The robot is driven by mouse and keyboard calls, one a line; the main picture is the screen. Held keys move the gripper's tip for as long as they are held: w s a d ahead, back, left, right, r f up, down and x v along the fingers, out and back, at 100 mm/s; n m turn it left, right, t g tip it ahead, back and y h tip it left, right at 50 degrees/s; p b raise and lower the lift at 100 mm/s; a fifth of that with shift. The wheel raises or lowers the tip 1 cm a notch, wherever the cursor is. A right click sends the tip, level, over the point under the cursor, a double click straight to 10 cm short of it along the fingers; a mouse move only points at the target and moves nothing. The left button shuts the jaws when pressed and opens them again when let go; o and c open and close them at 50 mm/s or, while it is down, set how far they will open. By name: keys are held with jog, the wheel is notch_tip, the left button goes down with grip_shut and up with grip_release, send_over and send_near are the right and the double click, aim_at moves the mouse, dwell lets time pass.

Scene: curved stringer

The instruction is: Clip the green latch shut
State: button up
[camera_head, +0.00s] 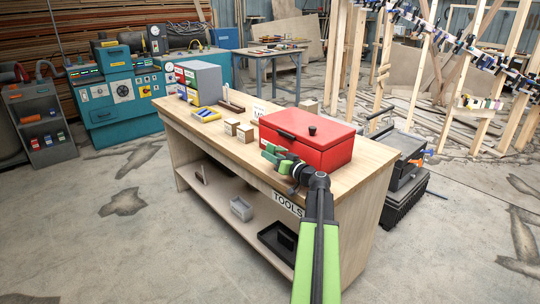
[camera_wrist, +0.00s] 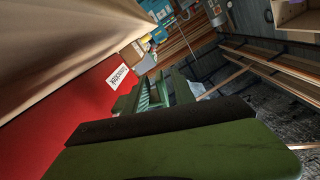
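A red toolbox (camera_head: 318,142) with a dark knob on its lid stands on the wooden workbench, its lid down. Its red side with a white label fills the left of the wrist view (camera_wrist: 75,105). My green gripper (camera_head: 274,154) is at the box's front left edge, very close to it; I cannot tell if they touch. In the wrist view green finger parts (camera_wrist: 158,95) lie beside the red side. I cannot tell the green latch apart from my green gripper parts, and it may be hidden behind them. The gap between the fingers is not clear.
The workbench (camera_head: 362,160) also holds small wooden blocks (camera_head: 245,132), a yellow-blue item (camera_head: 207,115) and a grey drawer unit (camera_head: 205,82). Bins lie on its lower shelf. Black cases (camera_head: 402,185) stand right of the bench. Open floor lies in front.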

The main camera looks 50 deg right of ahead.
jog(key=shift+w, duration=0.65)
grip_shut()
dwell(0.9)
